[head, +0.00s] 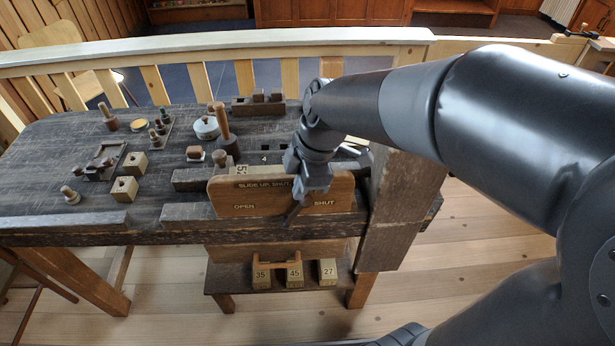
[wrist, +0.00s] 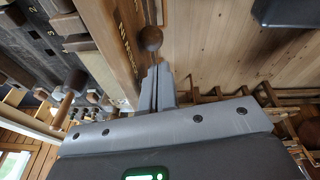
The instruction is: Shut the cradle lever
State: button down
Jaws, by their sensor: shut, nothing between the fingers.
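The brown wooden panel (head: 235,197) on the near side of the bench reads "SLIDE UP, SHUT" at the top, "OPEN" at lower left and "SHUT" at lower right. It also shows edge-on in the wrist view (wrist: 112,40). My gripper (head: 295,213) is in front of the panel, between the two lower words. In the wrist view its closed fingers (wrist: 157,72) point at a dark round knob (wrist: 150,38) on a thin rod, which I take for the cradle lever. Whether the tips touch the knob I cannot tell. My gripper hides the lever in the head view.
The dark bench (head: 60,145) holds pegs and blocks. A brown upright handle (head: 222,122) stands behind the panel, left of my gripper. A thick wooden post (head: 396,205) is close on the right. A low shelf (head: 235,278) below carries numbered blocks (head: 294,275).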

jog(key=d+r, duration=0.5)
jog(key=r, duration=0.4)
jog(key=shift+s+r, duration=0.2)
jog(key=shift+s, duration=0.05)
